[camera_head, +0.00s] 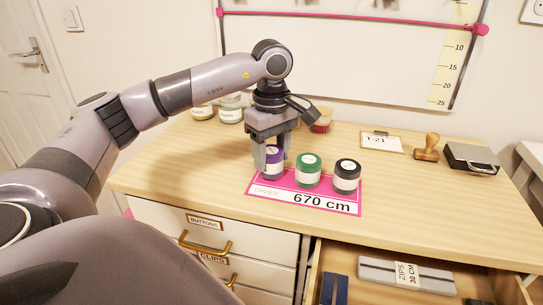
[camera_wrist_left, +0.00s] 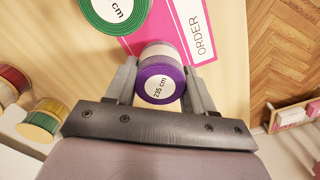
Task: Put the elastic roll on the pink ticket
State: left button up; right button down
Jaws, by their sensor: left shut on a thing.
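The pink ticket (camera_head: 258,187) lies flat on the wooden table and reads "ORDER 670 cm". My left gripper (camera_head: 271,163) points down over its left part and is shut on a purple elastic roll (camera_head: 272,173). In the left wrist view the purple roll (camera_wrist_left: 158,85) sits between the fingers, labelled 235 cm, with the ticket (camera_wrist_left: 190,22) beside and under it. I cannot tell whether the roll touches the ticket. A green roll (camera_head: 308,172) and a black roll (camera_head: 346,178) stand in a row on the ticket. My right gripper is not in view.
Jars (camera_head: 230,112) and a red-based pot (camera_head: 321,122) stand behind my gripper. A T-21 card (camera_head: 381,142), a wooden stamp (camera_head: 427,148) and a dark box (camera_head: 471,159) stand at the right. An open drawer (camera_head: 405,272) is below the front edge. Table right of the ticket is clear.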

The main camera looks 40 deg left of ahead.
pick_arm(q)
jog(key=shift+f, duration=0.25)
jog(key=shift+f, duration=0.15)
jog(key=o, duration=1)
